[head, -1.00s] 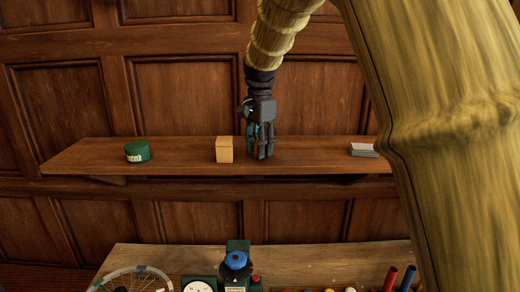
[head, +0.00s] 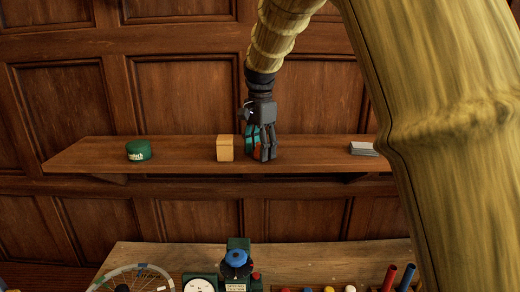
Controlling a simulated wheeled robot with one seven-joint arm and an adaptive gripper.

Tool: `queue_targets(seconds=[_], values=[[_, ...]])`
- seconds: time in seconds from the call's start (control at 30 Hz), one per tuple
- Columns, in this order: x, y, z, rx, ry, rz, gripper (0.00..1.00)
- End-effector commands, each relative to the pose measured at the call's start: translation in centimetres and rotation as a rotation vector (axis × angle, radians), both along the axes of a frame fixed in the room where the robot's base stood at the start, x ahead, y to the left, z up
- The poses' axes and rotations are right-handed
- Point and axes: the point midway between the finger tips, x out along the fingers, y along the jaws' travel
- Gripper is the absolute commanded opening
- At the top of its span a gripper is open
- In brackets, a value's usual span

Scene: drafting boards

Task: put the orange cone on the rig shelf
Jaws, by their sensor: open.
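The rig shelf (head: 190,165) is a long wooden board on the panelled wall. My gripper (head: 261,153) points down at the middle of the shelf, its fingertips close to the board. Its fingers are open. A small orange patch (head: 263,138) shows between the fingers, beside teal parts. It may be the orange cone, but the fingers hide most of it, so its shape and whether it touches the shelf cannot be told.
A tan box (head: 225,148) stands on the shelf just left of my gripper. A green tin (head: 139,150) is further left, and a grey stack (head: 364,149) lies at the right. Below is a cluttered wooden bench (head: 310,262).

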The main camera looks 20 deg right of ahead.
Motion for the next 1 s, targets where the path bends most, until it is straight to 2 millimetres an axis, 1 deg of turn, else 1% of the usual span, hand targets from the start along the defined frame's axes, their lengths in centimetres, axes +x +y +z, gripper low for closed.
queue_targets(seconds=[0.17,0.5,0.63,0.8,1.0], values=[[0.1,0.0,1.9,0.0,-0.005,0.0,0.56],[0.1,0.0,8.0,-0.001,-0.004,0.0,0.56],[0.0,-0.1,10.0,-0.001,-0.003,-0.001,0.56],[0.0,0.0,11.4,0.0,-0.002,-0.001,0.56],[-0.1,0.0,11.9,0.0,0.0,-0.001,0.56]])
